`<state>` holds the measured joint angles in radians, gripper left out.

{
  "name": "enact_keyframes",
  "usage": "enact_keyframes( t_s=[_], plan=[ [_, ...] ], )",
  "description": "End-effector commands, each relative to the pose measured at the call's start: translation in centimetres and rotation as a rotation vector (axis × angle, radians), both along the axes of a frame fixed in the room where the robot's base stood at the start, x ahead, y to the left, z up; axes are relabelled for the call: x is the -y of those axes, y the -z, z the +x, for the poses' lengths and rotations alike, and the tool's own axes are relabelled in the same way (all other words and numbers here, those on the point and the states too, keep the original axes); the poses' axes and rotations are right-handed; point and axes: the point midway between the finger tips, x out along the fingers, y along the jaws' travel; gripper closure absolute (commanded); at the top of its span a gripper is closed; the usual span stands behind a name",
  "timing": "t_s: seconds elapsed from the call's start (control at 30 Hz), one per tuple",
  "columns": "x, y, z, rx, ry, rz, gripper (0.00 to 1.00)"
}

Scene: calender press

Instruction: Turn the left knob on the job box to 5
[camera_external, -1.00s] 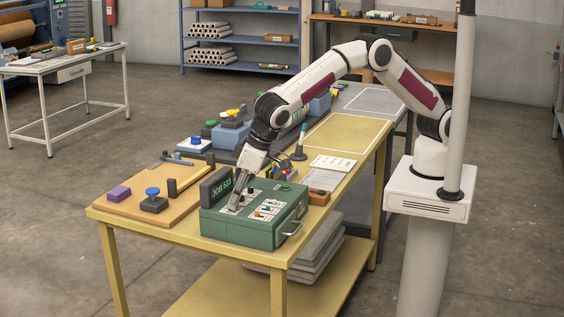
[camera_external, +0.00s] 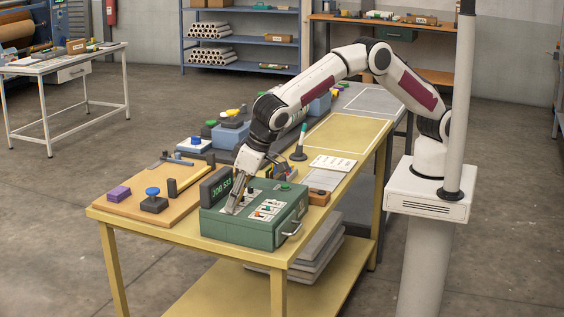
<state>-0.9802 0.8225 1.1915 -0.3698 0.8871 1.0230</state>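The green job box (camera_external: 250,228) stands near the front end of the yellow table. Its dark display panel (camera_external: 217,188), with green text, rises at the box's left side. The top carries white panels with small coloured controls (camera_external: 266,209). My gripper (camera_external: 232,208) points down at the left part of the box top, at or just above the surface. Its fingers hide the left knob, so I cannot see the knob or its setting. The fingers are too small to tell whether they are open, shut or touching anything.
A wooden board (camera_external: 140,207) left of the box holds a purple block (camera_external: 119,194) and a blue-topped button (camera_external: 153,200). A dark cone-shaped tool (camera_external: 299,150), white papers (camera_external: 324,179) and a small wooden block (camera_external: 319,197) lie behind the box. The yellow mat area (camera_external: 345,133) is clear.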

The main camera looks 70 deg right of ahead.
Motion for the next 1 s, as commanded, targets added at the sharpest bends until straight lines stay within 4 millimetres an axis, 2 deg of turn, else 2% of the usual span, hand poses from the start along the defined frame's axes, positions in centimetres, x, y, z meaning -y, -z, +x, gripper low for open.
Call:
enact_keyframes(
  t_s=[0.47, 0.67, 0.87, 1.0],
  plan=[
    [0.0, -0.5, -0.2, 0.000, -0.001, 0.001, 0.72],
    [0.1, -2.1, -0.8, 0.001, -0.001, 0.002, 0.72],
    [0.3, -4.7, -1.9, 0.001, -0.001, 0.002, 0.72],
    [0.5, -4.6, -3.4, -0.001, -0.003, -0.001, 0.72]
  ],
)
